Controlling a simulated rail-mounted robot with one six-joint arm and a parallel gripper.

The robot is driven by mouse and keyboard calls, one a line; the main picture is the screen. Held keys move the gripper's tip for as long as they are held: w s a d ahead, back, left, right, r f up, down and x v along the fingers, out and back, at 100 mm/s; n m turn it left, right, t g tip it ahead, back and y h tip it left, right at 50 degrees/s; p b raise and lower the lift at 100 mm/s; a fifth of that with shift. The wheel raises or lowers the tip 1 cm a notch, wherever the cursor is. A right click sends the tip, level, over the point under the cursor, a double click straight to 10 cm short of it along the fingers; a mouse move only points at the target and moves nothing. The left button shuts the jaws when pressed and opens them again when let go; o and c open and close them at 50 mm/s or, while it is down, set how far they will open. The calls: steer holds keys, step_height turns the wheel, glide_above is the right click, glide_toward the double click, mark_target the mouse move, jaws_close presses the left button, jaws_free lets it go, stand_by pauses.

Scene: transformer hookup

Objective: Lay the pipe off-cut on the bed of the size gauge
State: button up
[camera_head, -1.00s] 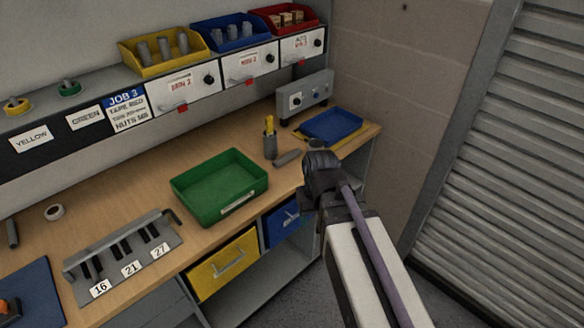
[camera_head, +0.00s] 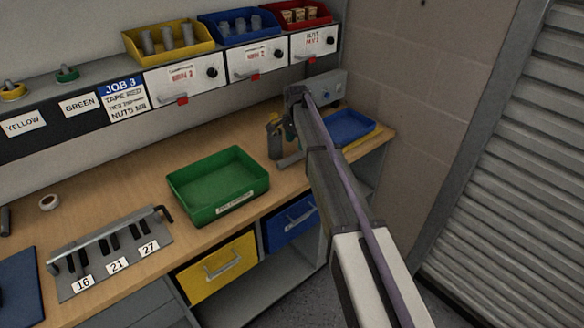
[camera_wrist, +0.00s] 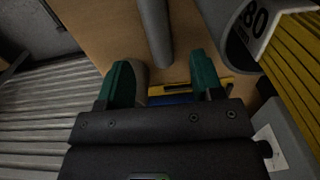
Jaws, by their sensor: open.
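The pipe off-cut (camera_head: 290,160) is a short grey cylinder lying on the bench beside the grey cup, partly hidden by my arm. In the wrist view the off-cut (camera_wrist: 155,30) shows just beyond the fingertips, in line with the gap between them. My gripper (camera_head: 290,136) points down above it; its green fingers are open and empty in the wrist view (camera_wrist: 162,66). The size gauge (camera_head: 72,284) is a grey plate with dark slots marked 16, 21 and 27, lying at the front left of the bench.
The grey cup (camera_head: 274,142) stands close left of the gripper. A green tray (camera_head: 218,207) sits between gripper and gauge. A blue tray (camera_head: 350,126) lies at the right, partly behind my arm. A tape roll (camera_head: 49,202) and blue mat (camera_head: 20,290) are at the left.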

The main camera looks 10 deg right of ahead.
mark_target(297, 154)
step_height(297, 154, down, 7)
steer(key=b, duration=0.5)
steer(key=shift+d+r, duration=0.1)
steer(key=shift+d, duration=0.05)
steer(key=shift+r, duration=0.25)
steer(key=shift+c, duration=0.2)
jaws_close()
step_height(297, 154, up, 18)
steer(key=p, duration=1.8)
